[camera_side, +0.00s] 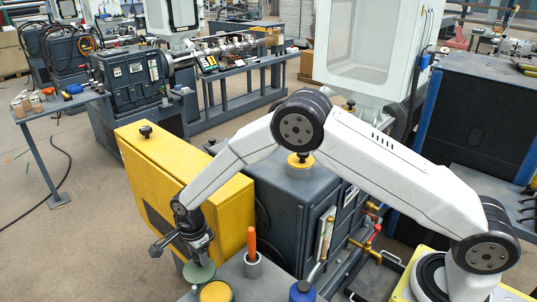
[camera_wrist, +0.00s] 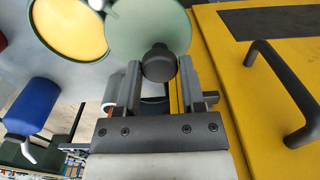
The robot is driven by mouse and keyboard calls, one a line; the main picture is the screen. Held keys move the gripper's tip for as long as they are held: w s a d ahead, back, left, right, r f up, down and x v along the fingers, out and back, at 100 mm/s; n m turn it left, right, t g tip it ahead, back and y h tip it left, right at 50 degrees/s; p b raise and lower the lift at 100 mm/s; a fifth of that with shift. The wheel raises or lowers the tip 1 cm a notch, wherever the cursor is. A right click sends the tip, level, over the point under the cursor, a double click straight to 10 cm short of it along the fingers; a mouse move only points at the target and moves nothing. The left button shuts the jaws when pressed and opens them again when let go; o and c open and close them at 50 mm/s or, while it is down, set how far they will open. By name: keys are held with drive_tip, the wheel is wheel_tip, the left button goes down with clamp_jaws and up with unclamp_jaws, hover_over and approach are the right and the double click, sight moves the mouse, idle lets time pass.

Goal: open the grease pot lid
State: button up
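The grease pot (camera_side: 216,292) stands uncovered on the grey bench, with yellow grease showing inside its green rim. It also shows at the top left of the wrist view (camera_wrist: 72,27). The round green lid (camera_side: 199,272) is off the pot opening, beside it and slightly overlapping its rim in the wrist view. My gripper (camera_wrist: 159,70) has its two fingers on either side of the lid's black knob (camera_wrist: 158,62), closed against it. In the side view, my gripper (camera_side: 200,258) points down at the lid. I cannot tell how high the lid is above the bench.
A yellow cabinet (camera_side: 190,185) with a black handle (camera_wrist: 285,92) is close beside my gripper. An orange-handled tool (camera_side: 252,243) stands in a grey holder (camera_side: 253,265) on the bench. A blue bottle (camera_side: 302,291) stands to the right. A dark machine housing is behind.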

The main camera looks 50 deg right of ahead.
drive_tip(key=o, duration=0.4)
drive_tip(key=shift+r, duration=0.15)
drive_tip(key=shift+r, duration=3.4)
drive_tip(key=shift+r, duration=3.9)
